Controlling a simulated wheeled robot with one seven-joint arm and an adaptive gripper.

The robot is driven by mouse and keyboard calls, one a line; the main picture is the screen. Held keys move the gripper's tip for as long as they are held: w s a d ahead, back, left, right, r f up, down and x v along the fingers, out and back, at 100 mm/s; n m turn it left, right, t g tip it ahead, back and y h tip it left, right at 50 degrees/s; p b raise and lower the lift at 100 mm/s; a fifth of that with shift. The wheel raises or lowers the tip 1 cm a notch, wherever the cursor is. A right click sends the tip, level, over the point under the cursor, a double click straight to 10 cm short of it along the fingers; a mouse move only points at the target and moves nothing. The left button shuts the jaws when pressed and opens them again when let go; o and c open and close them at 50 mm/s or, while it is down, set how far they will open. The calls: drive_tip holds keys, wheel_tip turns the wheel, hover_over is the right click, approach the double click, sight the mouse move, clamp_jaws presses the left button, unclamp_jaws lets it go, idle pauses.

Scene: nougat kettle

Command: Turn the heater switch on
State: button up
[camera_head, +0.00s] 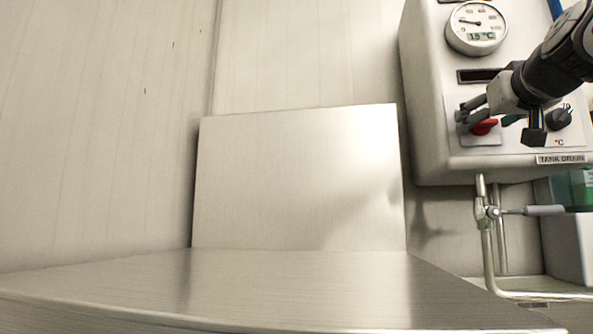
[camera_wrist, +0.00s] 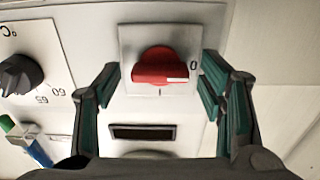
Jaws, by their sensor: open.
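The heater switch is a red rotary knob (camera_head: 485,127) on a pale square plate, low on the front of the white control box. In the wrist view the red knob (camera_wrist: 160,68) carries a white mark at its right end, pointing toward the "0"; an "I" is printed below the knob. My gripper (camera_wrist: 161,75) is open, with one dark green-padded finger on each side of the knob. Gaps show between the fingers and the knob in that view. In the head view my gripper (camera_head: 497,116) is close in front of the box and partly hides the plate.
A black dial (camera_head: 559,119) with a temperature scale sits right of the switch, and a round gauge (camera_head: 476,27) reading 15 °C is above. A dark slot-like display (camera_wrist: 143,132) is near the switch. A pipe with a valve (camera_head: 487,212) hangs below the box. A bare metal surface (camera_head: 230,285) lies left.

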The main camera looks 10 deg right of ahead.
drive_tip(key=c, duration=1.2)
drive_tip(key=shift+o, duration=0.2)
drive_tip(key=shift+m, duration=0.3)
drive_tip(key=shift+f+m+p, duration=0.1)
drive_tip(key=shift+m+p, duration=3.15)
drive_tip(key=shift+m, duration=5.35)
drive_tip(key=shift+d, duration=0.1)
